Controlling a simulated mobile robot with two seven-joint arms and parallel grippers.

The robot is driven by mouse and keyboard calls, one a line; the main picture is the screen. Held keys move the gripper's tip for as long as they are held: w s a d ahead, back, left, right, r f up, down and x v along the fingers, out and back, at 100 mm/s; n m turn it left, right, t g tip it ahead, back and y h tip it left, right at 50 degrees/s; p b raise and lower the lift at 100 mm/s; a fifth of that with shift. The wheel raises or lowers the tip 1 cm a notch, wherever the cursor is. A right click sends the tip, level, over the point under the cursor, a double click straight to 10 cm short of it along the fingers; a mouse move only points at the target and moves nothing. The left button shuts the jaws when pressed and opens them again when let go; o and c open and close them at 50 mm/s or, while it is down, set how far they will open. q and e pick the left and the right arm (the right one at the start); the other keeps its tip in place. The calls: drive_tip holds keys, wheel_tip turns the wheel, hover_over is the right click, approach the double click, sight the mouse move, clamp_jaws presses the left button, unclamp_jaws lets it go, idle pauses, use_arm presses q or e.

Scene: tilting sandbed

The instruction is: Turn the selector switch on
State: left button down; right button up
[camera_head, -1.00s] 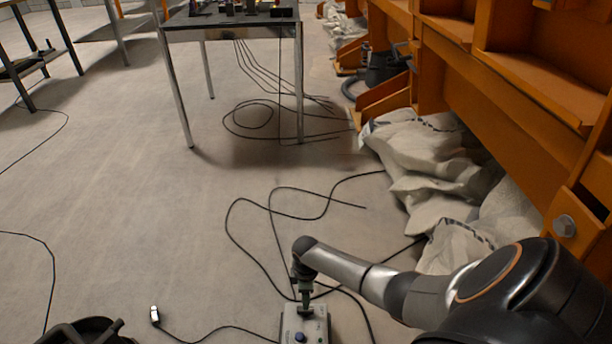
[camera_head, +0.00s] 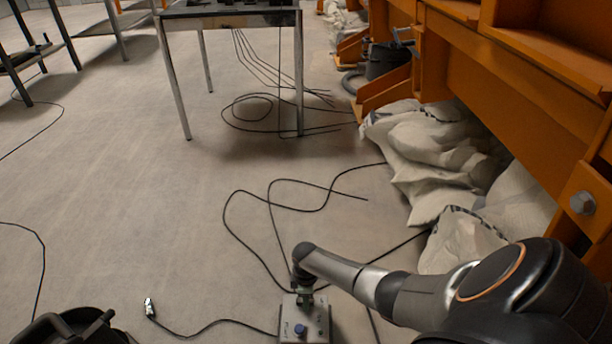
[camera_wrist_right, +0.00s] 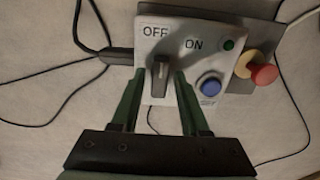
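A grey control box (camera_head: 291,323) stands at the bottom centre of the head view, below my right gripper (camera_head: 304,296). In the right wrist view, the box (camera_wrist_right: 185,27) carries OFF and ON labels and a dark selector switch (camera_wrist_right: 157,82). The switch's upper end points towards OFF. My right gripper (camera_wrist_right: 159,74) is open, with its two green fingers on either side of the switch. Gaps show between the fingers and the switch. A blue button (camera_wrist_right: 211,87) and a dark green lamp (camera_wrist_right: 229,44) sit right of the switch. My left gripper is not in view.
A red mushroom button (camera_wrist_right: 264,75) on a yellow collar sits at the box's right side. Black cables (camera_head: 228,222) lie across the floor around the box. White sacks (camera_head: 430,160) lie along the orange frame (camera_head: 520,85) at right. The floor left of the box is mostly clear.

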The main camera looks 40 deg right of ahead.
clamp_jaws()
drive_tip(key=shift+m, duration=0.4)
drive_tip(key=shift+r+m+p, duration=0.1)
drive_tip(key=shift+m+p, duration=0.5)
drive_tip(key=shift+m, duration=0.3)
drive_tip(key=m, duration=0.2)
drive_tip(key=shift+m+p, duration=0.4)
drive_tip(key=m, duration=0.3)
drive_tip(key=shift+s+p, duration=0.1)
drive_tip(key=shift+p, duration=0.25)
drive_tip(key=shift+m, duration=1.7)
